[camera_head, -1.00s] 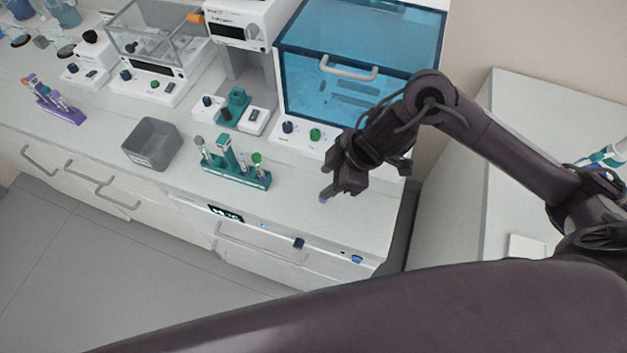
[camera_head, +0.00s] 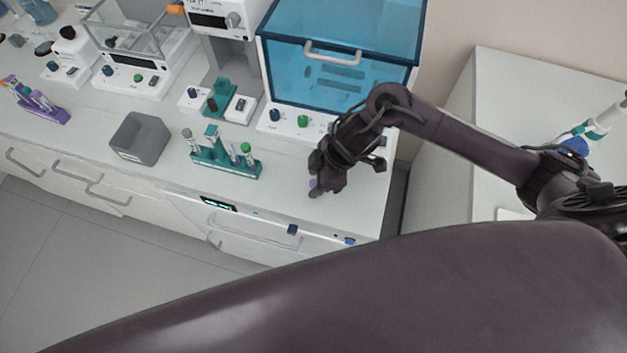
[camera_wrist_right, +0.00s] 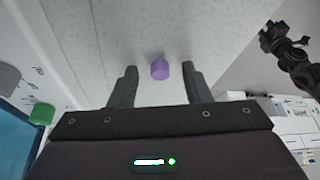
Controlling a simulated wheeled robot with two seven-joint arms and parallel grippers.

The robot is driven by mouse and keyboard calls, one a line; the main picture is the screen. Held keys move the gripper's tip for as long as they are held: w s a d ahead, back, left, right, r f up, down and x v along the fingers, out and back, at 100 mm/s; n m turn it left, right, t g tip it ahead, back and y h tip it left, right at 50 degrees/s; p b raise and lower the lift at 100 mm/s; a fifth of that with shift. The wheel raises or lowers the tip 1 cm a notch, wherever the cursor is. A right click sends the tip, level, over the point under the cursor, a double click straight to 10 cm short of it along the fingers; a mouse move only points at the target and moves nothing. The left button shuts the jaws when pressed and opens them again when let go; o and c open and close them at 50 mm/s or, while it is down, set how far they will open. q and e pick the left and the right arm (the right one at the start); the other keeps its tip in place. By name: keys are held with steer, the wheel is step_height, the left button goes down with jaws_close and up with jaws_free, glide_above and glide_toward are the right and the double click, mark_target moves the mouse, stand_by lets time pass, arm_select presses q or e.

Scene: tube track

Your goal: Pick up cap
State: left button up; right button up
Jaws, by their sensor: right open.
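The cap is a small purple cylinder. In the right wrist view the cap (camera_wrist_right: 160,69) lies on the white bench top, between my two fingertips and apart from both. In the head view the cap (camera_head: 313,183) shows only in part beside my right gripper (camera_head: 317,188), which hides the rest. My right gripper (camera_wrist_right: 160,72) is open and empty, with its fingers on either side of the cap. My left gripper is not in view.
A teal rack (camera_head: 226,163) with several tubes and a grey bin (camera_head: 140,138) stand left of my right gripper. A blue-lidded box (camera_head: 340,55) is behind it. The bench's front edge is close. Bare bench top (camera_head: 285,172) lies between rack and gripper.

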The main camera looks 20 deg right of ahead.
steer(key=c, duration=0.8)
steer(key=shift+r, duration=0.15)
